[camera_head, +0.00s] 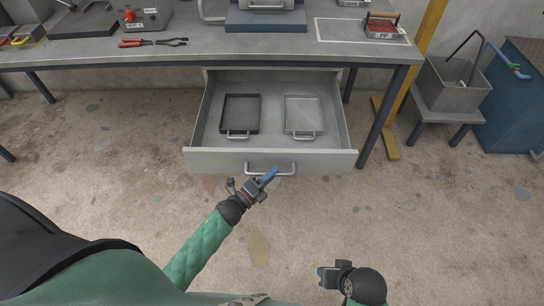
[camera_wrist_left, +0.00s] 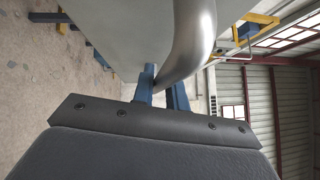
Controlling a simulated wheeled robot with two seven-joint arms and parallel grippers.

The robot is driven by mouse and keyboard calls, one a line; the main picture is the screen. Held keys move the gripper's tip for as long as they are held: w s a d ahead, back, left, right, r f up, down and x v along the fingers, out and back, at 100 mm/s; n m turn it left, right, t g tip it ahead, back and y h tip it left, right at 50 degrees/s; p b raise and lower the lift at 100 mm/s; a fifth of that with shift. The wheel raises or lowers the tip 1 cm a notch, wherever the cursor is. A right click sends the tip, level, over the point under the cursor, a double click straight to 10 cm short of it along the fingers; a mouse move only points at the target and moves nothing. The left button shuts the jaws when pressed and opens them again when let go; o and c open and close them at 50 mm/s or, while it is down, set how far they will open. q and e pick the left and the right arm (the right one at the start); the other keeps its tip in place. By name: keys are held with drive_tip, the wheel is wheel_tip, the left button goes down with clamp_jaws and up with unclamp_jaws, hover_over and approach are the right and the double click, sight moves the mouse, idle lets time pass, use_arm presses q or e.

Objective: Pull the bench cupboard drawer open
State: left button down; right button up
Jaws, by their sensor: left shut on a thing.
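The bench cupboard drawer (camera_head: 215,158) stands pulled out from under the bench in the head view, its inside showing. Its silver bar handle (camera_head: 285,166) is on the front panel. My left gripper (camera_head: 268,177) is at the handle, its blue fingers shut on it. In the left wrist view the handle (camera_wrist_left: 196,45) curves close up between the blue fingers (camera_wrist_left: 163,92). My right gripper (camera_head: 325,277) is low at the bottom of the head view, apart from the drawer; its finger gap does not show clearly.
Two shallow trays, one dark (camera_head: 240,115) and one light (camera_head: 302,116), lie in the drawer. Pliers (camera_head: 153,43) and other items lie on the bench top (camera_head: 260,46). A grey bin (camera_head: 452,88) stands on a stool at the right. The floor before the drawer is clear.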

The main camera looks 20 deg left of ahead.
use_arm(q)
drive_tip(key=shift+s+d, duration=0.2)
drive_tip(key=shift+s, duration=0.65)
drive_tip(key=shift+s+d, duration=0.25)
drive_tip(key=shift+s, duration=0.6)
drive_tip(key=shift+s+d, duration=0.2)
drive_tip(key=shift+s, duration=0.65)
drive_tip(key=c, duration=1.4)
unclamp_jaws()
use_arm(e)
drive_tip(key=shift+r, duration=0.1)
